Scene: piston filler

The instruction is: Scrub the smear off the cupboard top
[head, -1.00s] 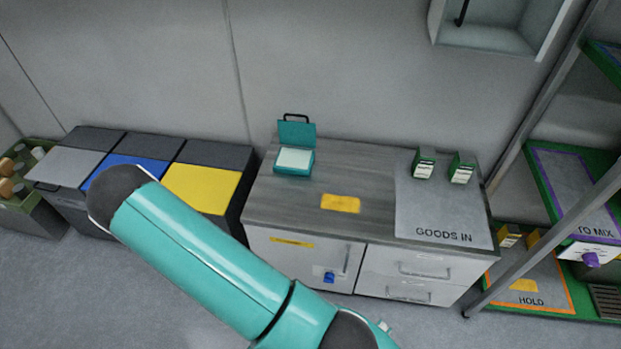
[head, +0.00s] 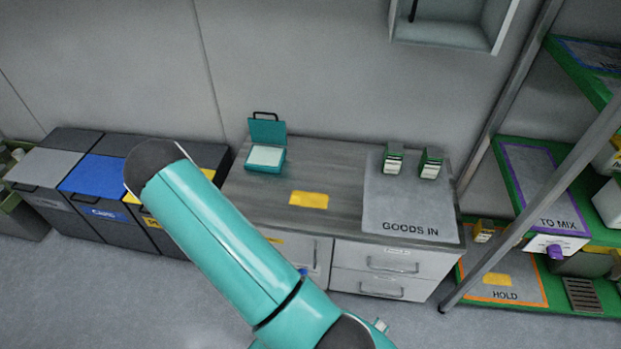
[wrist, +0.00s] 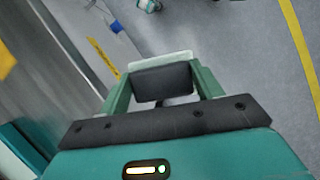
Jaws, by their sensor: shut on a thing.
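The cupboard (head: 290,165) has a grey wood-grain top. A flat yellow patch (head: 309,200), which looks like the smear, lies near the middle of its front part; a yellow patch also shows at the left edge of the wrist view (wrist: 5,60). My gripper (wrist: 163,88) is shut on a dark grey block (wrist: 163,82) with a pale layer along its far edge, apparently a scrubbing pad. In the wrist view the block is seen against the floor, beside the cupboard's front edge and apart from the patch. The head view shows my arm but not my gripper.
An open teal box (head: 265,157) stands at the top's back left. Two green-and-white cartons (head: 393,160) stand on the grey GOODS IN mat (head: 410,215) at right. Lidded bins (head: 100,175) are left of the cupboard; a green-shelved rack (head: 540,190) is at right.

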